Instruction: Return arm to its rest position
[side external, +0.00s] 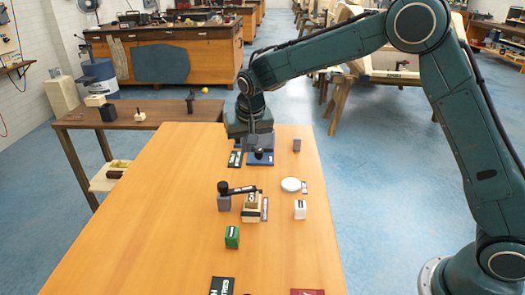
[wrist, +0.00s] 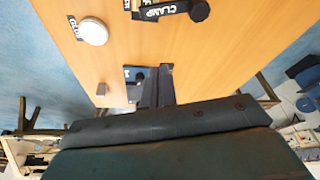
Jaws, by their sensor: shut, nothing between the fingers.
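My gripper (side external: 258,152) hangs at the far end of the wooden table (side external: 170,240), above a blue pad (side external: 260,162) with a black label (side external: 235,159) beside it. The gripper is shut and empty. In the wrist view, my gripper (wrist: 152,82) covers part of the blue pad (wrist: 130,73). A small dark round thing shows by the fingers; I cannot tell whether they touch it. My arm reaches over from the right, bent at the elbow.
A brown side table (side external: 150,110) stands left. The table's left half is clear.

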